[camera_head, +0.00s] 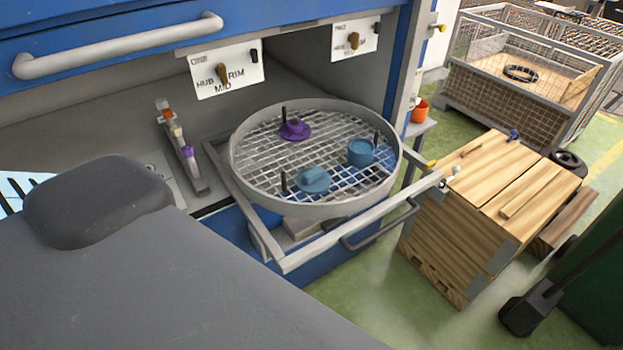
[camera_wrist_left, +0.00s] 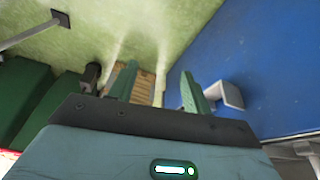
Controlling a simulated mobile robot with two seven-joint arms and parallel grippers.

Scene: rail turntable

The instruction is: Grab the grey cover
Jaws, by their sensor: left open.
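I cannot pick out a grey cover for certain in either view. In the head view a round grey turntable basket (camera_head: 240,180) with a wire mesh floor rests on a pulled-out grey frame. On its mesh are a purple flanged part (camera_head: 294,130), a blue-teal domed part (camera_head: 313,180) and a blue cylindrical part (camera_head: 361,152). My left gripper (camera_wrist_left: 156,82) shows in the left wrist view, its two green fingers apart with nothing between them. It faces the green floor beside a blue surface. My right gripper is not in view.
Dark upright pegs stand in the basket. A small rack with coloured knobs (camera_head: 178,145) is left of it. A wooden crate (camera_head: 480,210) stands to the right, a wire-mesh bin (camera_head: 530,70) behind. Large dark grey shapes block the lower left. Green floor shows between basket and crate.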

